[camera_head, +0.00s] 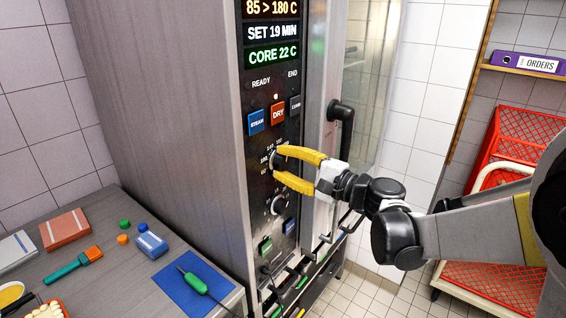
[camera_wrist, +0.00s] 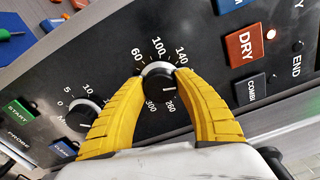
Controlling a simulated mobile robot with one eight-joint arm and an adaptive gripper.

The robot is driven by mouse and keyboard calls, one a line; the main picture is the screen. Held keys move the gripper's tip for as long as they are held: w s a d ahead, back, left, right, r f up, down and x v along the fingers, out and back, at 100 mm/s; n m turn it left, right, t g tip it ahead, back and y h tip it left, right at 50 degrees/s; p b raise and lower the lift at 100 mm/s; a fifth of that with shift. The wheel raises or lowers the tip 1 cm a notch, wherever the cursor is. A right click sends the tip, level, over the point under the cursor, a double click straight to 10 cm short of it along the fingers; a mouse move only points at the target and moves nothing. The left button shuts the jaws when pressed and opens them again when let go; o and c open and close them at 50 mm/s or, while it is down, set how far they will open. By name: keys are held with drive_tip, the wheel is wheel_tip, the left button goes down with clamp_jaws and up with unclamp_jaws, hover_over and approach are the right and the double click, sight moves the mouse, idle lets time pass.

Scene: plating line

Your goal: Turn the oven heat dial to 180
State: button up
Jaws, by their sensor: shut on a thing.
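The oven heat dial (camera_wrist: 159,83) is a round black knob with a light rim on the dark control panel, ringed by numbers such as 60, 100, 140, 260 and 300. My gripper (camera_wrist: 159,76) has its two yellow fingers closed on either side of the dial in the wrist view. In the head view my gripper (camera_head: 276,165) reaches the panel from the right, and its fingertips hide most of the dial. The 180 mark is hidden behind a finger. The oven display (camera_head: 272,30) reads "85 > 180 C", "SET 19 MIN" and "CORE 22 C".
A second dial (camera_head: 279,204) for minutes sits below. STEAM (camera_head: 257,121), DRY (camera_head: 278,110) and COMBI (camera_head: 295,103) buttons are above; DRY has a lit lamp. A black door handle (camera_head: 342,120) stands out to the right. A counter (camera_head: 120,290) with tools is at left.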

drive_tip(key=o, duration=1.2)
drive_tip(key=shift+a, duration=0.1)
drive_tip(key=v, duration=1.2)
